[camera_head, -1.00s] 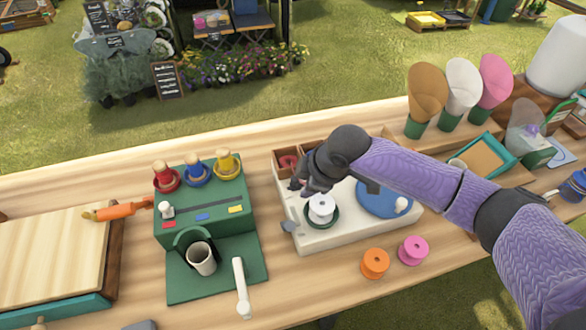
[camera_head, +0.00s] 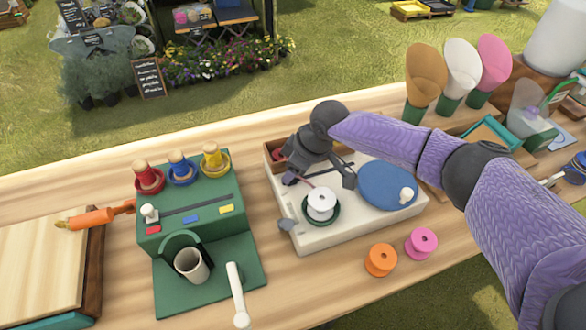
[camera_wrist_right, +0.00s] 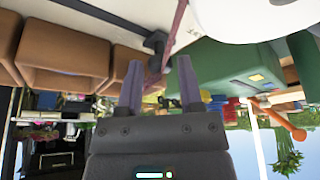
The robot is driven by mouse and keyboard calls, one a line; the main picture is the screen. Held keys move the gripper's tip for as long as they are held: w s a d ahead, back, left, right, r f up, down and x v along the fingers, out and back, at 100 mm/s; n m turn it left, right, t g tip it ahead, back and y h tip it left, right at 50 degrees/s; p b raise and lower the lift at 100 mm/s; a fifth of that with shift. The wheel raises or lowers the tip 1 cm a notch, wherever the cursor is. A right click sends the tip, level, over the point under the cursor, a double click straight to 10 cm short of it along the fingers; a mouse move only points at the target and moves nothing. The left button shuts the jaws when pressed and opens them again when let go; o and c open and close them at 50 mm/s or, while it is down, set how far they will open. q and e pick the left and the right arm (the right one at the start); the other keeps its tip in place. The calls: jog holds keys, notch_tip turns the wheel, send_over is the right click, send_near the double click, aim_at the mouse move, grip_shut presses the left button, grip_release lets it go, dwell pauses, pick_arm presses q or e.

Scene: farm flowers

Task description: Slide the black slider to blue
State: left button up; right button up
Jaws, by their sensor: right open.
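The green machine (camera_head: 200,215) stands left of centre in the head view. Its top has a dark slot (camera_head: 195,204) above red, blue (camera_head: 190,220) and yellow marks. A pale knob (camera_head: 149,213) sits at the slot's left end, by red; no separate black knob is clear. My right gripper (camera_head: 320,178) is open over the white board, right of the machine and apart from it. The right wrist view shows its spread fingers (camera_wrist_right: 160,85), with a pinkish strip (camera_wrist_right: 177,35) and a black piece (camera_wrist_right: 157,45) beyond them. My left gripper is out of view.
The white board (camera_head: 315,240) carries a white spool (camera_head: 321,202) and a blue disc (camera_head: 386,185). Orange (camera_head: 381,260) and pink spools (camera_head: 421,242) stand in front. A cup (camera_head: 191,265) and a white lever (camera_head: 236,290) are at the machine's front.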

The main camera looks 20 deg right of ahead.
grip_shut()
dwell(1.4)
